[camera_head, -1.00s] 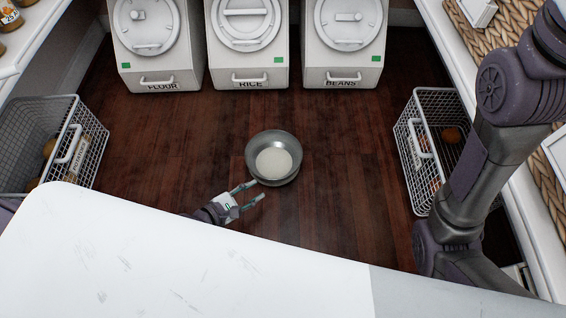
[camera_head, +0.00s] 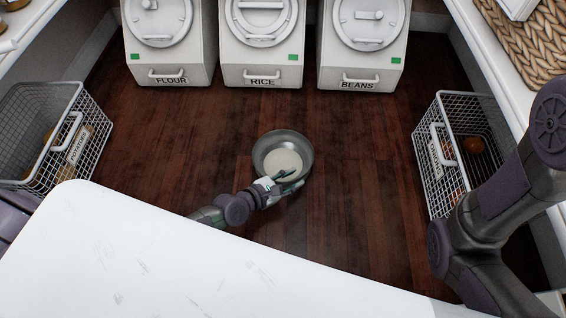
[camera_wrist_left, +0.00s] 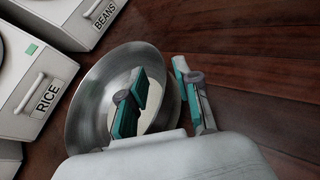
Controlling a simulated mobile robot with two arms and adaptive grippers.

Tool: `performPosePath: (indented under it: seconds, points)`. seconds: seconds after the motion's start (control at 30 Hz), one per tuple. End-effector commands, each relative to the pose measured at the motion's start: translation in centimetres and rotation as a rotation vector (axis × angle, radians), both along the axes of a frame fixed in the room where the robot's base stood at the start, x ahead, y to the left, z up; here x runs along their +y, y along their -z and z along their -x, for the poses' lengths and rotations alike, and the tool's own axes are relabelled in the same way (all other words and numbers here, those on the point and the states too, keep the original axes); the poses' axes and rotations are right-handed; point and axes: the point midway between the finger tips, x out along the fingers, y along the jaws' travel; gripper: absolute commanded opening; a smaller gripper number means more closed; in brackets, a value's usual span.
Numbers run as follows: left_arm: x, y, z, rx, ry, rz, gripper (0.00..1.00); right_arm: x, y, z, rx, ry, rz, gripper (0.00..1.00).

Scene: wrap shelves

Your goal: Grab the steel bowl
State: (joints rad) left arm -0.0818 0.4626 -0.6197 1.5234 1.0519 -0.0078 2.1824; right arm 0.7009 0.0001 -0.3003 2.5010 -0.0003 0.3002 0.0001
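The steel bowl (camera_head: 284,158), round and grey with a pale inner bottom, sits on the dark wood floor in the head view. It also shows in the left wrist view (camera_wrist_left: 98,92). My left gripper (camera_head: 289,180) is at the bowl's near right side. In the left wrist view its fingers (camera_wrist_left: 162,85) are apart, one over the inside of the bowl and one outside, with the rim between them. I cannot see either finger clearly pressing on the rim. My right arm shows at the right of the head view, but its gripper is out of the picture.
White bins marked flour (camera_head: 170,60), rice (camera_head: 262,55) and beans (camera_head: 360,60) stand behind the bowl. Wire baskets stand at the left (camera_head: 88,150) and right (camera_head: 440,165). The floor around the bowl is clear.

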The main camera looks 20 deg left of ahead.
Motion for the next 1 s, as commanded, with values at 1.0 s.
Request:
performPosePath:
  seconds: [1.0]
  points:
    - [-1.7,1.4,-2.5,-0.003,0.000,-0.001,0.00,0.0,1.9,0.0,0.001,0.000,0.000,0.00]
